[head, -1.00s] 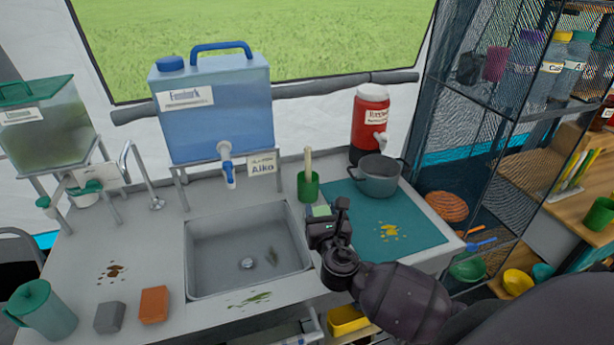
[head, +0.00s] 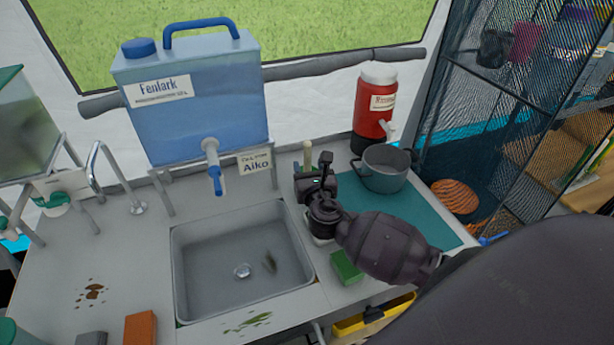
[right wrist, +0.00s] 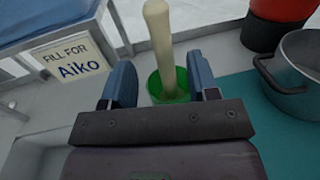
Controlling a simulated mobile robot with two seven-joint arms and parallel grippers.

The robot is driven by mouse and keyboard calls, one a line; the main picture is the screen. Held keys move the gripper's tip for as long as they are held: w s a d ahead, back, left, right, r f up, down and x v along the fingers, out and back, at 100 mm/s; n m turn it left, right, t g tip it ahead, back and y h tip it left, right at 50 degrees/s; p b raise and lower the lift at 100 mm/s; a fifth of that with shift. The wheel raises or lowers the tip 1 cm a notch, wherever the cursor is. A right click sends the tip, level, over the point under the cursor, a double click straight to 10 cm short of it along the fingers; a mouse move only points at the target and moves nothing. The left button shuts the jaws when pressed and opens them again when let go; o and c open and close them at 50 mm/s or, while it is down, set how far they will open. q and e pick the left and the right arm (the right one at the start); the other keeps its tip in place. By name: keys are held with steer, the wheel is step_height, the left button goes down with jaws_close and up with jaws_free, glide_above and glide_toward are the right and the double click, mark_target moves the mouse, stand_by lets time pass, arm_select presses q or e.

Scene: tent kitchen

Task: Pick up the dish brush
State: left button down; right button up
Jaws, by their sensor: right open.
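The dish brush shows as an upright cream handle (right wrist: 160,45) standing in a green cup (right wrist: 180,88) behind the sink. Its lower end is hidden inside the cup. In the head view the handle (head: 307,155) shows just behind my right gripper (head: 313,172), which hides most of the cup. In the right wrist view my right gripper (right wrist: 162,78) is open and empty. The handle and cup appear between its two blue-grey fingers, beyond the gripper's body. My left gripper is not in view.
A grey pot (head: 386,170) stands on the teal mat (head: 425,220) to the right, with a red drink cooler (head: 373,115) behind it. The blue water tank (head: 195,105) with its tap stands left. The sink (head: 240,255) and a green block (head: 346,267) lie nearer.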

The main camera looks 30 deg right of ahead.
mark_target(308, 159)
steer(key=shift+r+x, duration=0.1)
steer(key=shift+x, duration=1.5)
steer(key=shift+r+x, duration=0.15)
steer(key=shift+x, duration=1.45)
steer(key=shift+s+d, duration=0.1)
jaws_close()
